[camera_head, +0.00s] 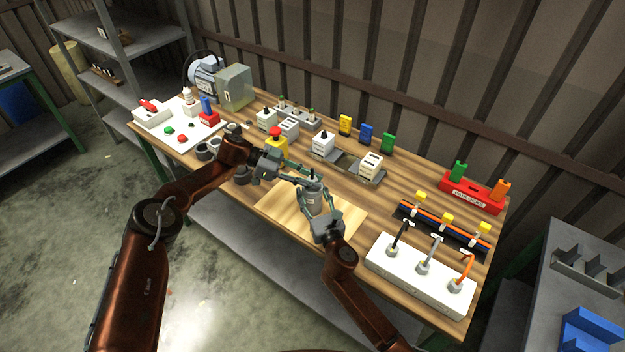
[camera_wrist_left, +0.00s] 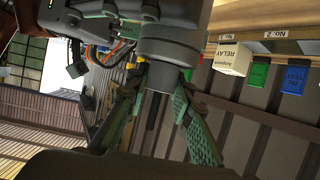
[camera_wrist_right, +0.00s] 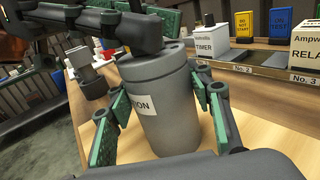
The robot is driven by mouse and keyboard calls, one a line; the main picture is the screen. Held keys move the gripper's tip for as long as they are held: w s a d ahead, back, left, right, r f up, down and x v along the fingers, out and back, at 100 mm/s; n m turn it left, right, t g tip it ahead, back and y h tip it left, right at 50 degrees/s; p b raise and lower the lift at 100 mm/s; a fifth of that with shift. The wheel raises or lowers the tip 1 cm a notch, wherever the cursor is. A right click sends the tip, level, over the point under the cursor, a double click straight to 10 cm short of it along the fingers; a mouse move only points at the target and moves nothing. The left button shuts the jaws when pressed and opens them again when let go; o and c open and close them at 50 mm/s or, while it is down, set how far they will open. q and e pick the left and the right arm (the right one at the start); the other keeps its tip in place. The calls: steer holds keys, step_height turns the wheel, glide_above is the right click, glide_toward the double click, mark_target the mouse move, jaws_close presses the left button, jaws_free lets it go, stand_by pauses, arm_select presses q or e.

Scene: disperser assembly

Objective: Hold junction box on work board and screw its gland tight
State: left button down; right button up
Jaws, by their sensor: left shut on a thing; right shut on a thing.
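The junction box (camera_head: 312,189) is an upright grey cylinder with a white label, standing on the light wooden work board (camera_head: 345,213). In the right wrist view the box (camera_wrist_right: 165,105) sits between the green pads of my right gripper (camera_wrist_right: 160,120), which is shut around its sides. My left gripper (camera_head: 302,181) comes in from the left at the top of the box and is shut.
White timer and relay blocks (camera_head: 371,166) stand behind the board. Dark grey cups (camera_head: 205,152) lie left. The board's front area is bare.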

arm_select(q)
steer(key=shift+w, duration=0.1)
arm_select(e)
steer(key=shift+s+a, duration=0.1)
steer(key=shift+a, duration=0.1)
arm_select(q)
steer(key=c, duration=1.7)
jaws_free()
arm_select(e)
steer(key=shift+d, duration=0.1)
arm_select(q)
steer(key=shift+o, duration=0.2)
arm_select(e)
steer(key=shift+d, duration=0.1)
arm_select(q)
steer(key=v, duration=1.2)
arm_select(e)
steer(key=o, duration=1.7)
